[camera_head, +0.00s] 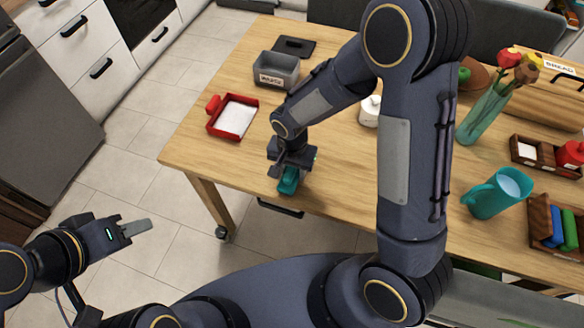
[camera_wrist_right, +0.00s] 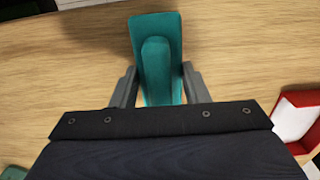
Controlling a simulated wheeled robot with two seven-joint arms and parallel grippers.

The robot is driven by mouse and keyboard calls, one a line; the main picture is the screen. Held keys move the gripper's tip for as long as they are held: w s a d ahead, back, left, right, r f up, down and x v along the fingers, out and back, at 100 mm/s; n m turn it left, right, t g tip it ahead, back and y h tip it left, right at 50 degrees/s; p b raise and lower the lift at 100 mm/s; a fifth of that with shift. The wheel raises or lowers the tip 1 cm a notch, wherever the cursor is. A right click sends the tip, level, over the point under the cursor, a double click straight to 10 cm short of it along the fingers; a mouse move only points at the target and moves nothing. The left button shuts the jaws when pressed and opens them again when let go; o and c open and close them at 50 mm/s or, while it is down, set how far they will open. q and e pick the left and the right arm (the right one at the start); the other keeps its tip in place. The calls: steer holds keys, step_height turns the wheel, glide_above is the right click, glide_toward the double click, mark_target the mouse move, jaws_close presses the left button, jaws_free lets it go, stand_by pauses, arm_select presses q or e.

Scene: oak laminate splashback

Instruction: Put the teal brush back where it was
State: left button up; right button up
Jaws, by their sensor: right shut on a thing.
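The teal brush (camera_head: 289,181) is at the front left part of the wooden table, under my right gripper (camera_head: 294,170). In the right wrist view the teal brush (camera_wrist_right: 157,60) stands between the two fingers of my right gripper (camera_wrist_right: 158,88), which are shut on its sides. I cannot tell whether the brush touches the table top. My left gripper (camera_head: 138,228) is over the floor at the left, away from the table. Its fingers look close together, but I cannot make out any gap.
On the wooden table (camera_head: 330,185) are a red tray (camera_head: 233,116) with white inside, a grey labelled bin (camera_head: 276,70), a dark flat board (camera_head: 294,46), a teal pitcher (camera_head: 497,193), a flower vase (camera_head: 484,112), a wooden rack (camera_head: 553,226) and a wooden caddy (camera_head: 545,156). The front middle is clear.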

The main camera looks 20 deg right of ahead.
steer(key=shift+f, duration=0.15)
steer(key=o, duration=0.9)
